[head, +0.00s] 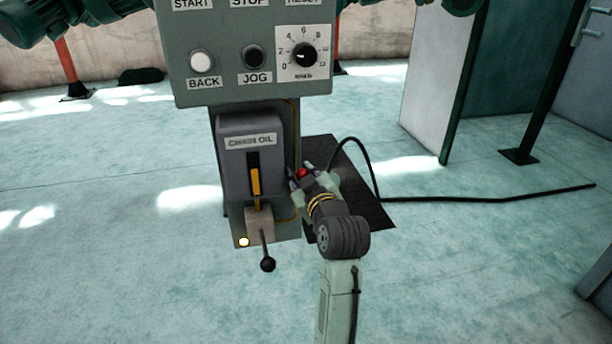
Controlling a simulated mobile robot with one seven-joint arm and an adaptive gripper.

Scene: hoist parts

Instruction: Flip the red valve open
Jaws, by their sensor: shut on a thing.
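The red valve (302,173) shows as a small red spot at the right side of the grey chain oil unit, mostly hidden by my gripper. My gripper (298,177) reaches up to it from the lower right, with its fingers on either side of the red part, shut on it. I cannot tell which way the valve handle is turned. The chain oil unit (233,175) has a yellow strip (255,181) in a dark slot on its front.
Above is a control box (230,75) with a white button, a black button and a dial. A black-knobbed lever (267,264) sticks out below the oil unit. A small light (244,241) glows beside it. A black cable (450,199) runs right across the floor.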

